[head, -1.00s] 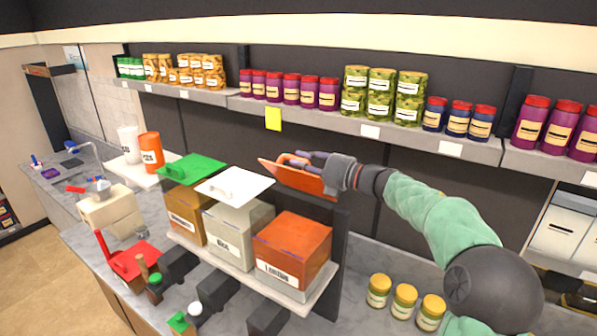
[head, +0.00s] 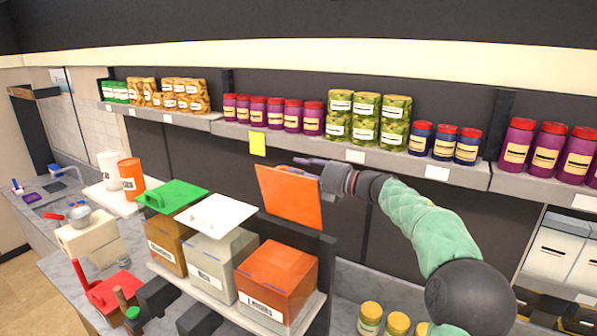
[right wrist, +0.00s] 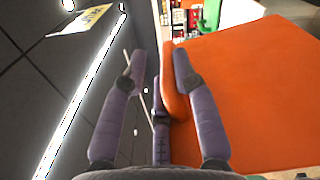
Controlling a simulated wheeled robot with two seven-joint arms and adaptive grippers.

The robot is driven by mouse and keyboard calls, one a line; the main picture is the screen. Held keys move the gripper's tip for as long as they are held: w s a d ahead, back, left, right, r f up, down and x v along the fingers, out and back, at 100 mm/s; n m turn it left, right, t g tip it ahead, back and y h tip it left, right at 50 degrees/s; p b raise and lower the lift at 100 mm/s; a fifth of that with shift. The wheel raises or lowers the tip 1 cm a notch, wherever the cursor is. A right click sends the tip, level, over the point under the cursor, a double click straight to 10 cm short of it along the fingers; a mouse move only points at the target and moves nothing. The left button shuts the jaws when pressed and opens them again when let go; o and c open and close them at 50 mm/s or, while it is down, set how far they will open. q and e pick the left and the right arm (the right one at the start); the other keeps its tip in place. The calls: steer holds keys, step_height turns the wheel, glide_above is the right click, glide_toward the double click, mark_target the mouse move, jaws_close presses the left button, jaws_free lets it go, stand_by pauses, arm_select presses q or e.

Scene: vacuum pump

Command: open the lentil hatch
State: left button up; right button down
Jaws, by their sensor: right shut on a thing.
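The lentil hatch (head: 290,197) is a flat orange lid. It stands raised, close to upright, behind the orange lentil bin (head: 278,272) with its white label at the front. My right gripper (head: 313,168) is at the hatch's upper right edge and shut on it. In the right wrist view the orange hatch (right wrist: 250,95) fills the right side, and the purple fingers of the gripper (right wrist: 159,62) are at its edge. The exact contact is partly hidden. My left gripper is not in view.
A shelf (head: 400,163) with several jars runs behind my right arm. Several yellow-lidded jars (head: 370,318) stand at lower right.

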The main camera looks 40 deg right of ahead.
steer(key=shift+w+d+f, duration=0.15)
steer(key=shift+f, duration=0.8)
steer(key=c, duration=1.2)
jaws_free()
steer(key=shift+w, duration=0.1)
steer(key=shift+d, duration=0.1)
steer(key=r+v, duration=0.1)
steer(key=v, duration=1.1)
steer(key=shift+a+r, duration=0.2)
steer(key=shift+r, duration=0.2)
